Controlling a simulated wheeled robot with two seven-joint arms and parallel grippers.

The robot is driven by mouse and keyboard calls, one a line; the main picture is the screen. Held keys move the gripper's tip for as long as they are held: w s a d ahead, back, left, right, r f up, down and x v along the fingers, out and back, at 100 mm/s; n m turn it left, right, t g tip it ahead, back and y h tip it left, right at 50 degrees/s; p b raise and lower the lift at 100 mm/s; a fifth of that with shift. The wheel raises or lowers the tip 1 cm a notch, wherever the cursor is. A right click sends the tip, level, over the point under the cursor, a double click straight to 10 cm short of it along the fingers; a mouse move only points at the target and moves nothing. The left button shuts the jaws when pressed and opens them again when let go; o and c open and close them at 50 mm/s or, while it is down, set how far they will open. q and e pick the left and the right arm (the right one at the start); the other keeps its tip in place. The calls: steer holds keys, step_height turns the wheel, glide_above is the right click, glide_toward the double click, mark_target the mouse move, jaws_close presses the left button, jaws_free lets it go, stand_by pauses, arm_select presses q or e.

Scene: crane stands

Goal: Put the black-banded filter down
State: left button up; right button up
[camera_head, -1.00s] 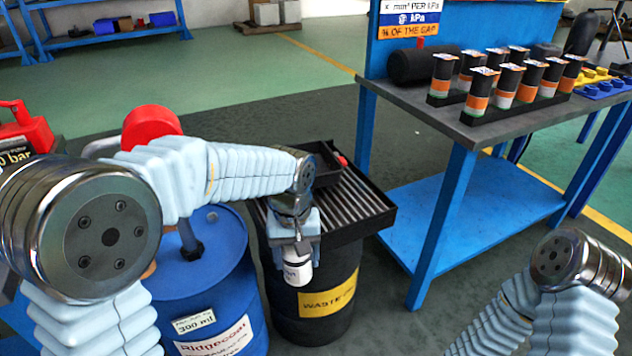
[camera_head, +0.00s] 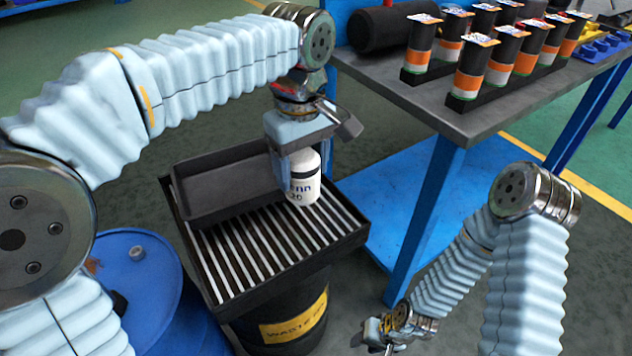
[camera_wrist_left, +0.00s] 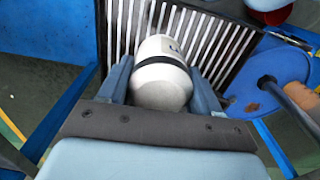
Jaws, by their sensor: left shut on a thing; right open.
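The black-banded filter (camera_head: 304,182) is a white can with a dark band near its top. My left gripper (camera_head: 298,172) is shut on it and holds it upright over the slatted drain rack on the waste drum. In the left wrist view the filter (camera_wrist_left: 162,82) sits between both fingers, with the slats (camera_wrist_left: 200,35) beyond it. I cannot tell whether its base touches the slats. The rack (camera_head: 235,262) has a black frame and pale bars. My right gripper (camera_head: 380,338) is open and empty, low near the bottom edge of the head view.
A black tray (camera_head: 225,185) covers the rack's back left part. The front slats are bare. A blue drum (camera_head: 140,290) stands at left. A workbench (camera_head: 425,112) at right holds several orange-banded filters (camera_head: 468,75) in black holders, and a black cylinder (camera_head: 385,28).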

arm_select(q)
steer(key=shift+w+d+f, duration=0.8)
steer(key=shift+w+f, duration=0.2)
steer(key=shift+f, duration=0.7)
steer(key=shift+w+d+f, duration=0.8)
steer(key=shift+w+f, duration=0.15)
steer(key=shift+f, duration=0.75)
steer(key=shift+w+d+f, duration=0.8)
steer(key=shift+w+f, duration=0.2)
steer(key=shift+f, duration=0.7)
steer(key=shift+f, duration=0.15)
steer(key=o, duration=1.3)
steer(key=shift+c, duration=0.2)
step_height(320, 180, up, 12)
steer(key=p, duration=0.1)
steer(key=shift+p, duration=0.35)
